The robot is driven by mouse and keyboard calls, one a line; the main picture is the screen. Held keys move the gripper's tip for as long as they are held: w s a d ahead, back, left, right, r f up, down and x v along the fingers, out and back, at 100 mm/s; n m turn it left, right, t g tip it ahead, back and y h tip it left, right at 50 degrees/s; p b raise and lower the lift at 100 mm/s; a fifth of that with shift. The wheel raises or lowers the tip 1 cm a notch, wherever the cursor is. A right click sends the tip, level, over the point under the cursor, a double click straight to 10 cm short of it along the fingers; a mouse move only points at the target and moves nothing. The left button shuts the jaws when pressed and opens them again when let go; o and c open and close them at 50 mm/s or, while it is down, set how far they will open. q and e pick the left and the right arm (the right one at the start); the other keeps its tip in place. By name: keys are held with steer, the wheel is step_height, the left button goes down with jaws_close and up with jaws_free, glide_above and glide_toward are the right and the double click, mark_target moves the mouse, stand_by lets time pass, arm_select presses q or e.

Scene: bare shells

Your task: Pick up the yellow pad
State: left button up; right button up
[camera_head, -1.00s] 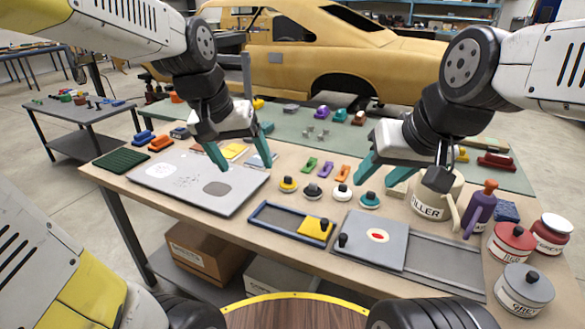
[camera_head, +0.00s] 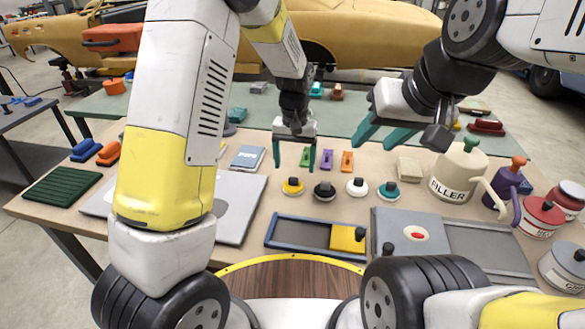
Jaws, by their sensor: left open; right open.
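A round yellow pad (camera_head: 292,188) with a black knob stands at the left end of a row of round pads on the table. My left gripper (camera_head: 296,166) is open, with its teal fingers pointing down just above and behind the yellow pad. It is empty. My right gripper (camera_head: 376,147) is open and empty, above the table to the right, behind the row of pads.
Black (camera_head: 324,192), white (camera_head: 357,187) and teal (camera_head: 388,191) round pads stand to its right. A blue-rimmed tray (camera_head: 290,243) with a yellow block (camera_head: 346,239) lies in front. The filler pot (camera_head: 457,178) stands right. My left arm hides part of the grey board (camera_head: 238,206).

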mark_target(293, 178)
arm_select(q)
steer(key=f, duration=0.5)
steer(key=shift+s+a+f, duration=0.15)
steer(key=shift+s+f, duration=0.15)
steer(key=shift+f, duration=0.05)
steer(key=c, duration=1.5)
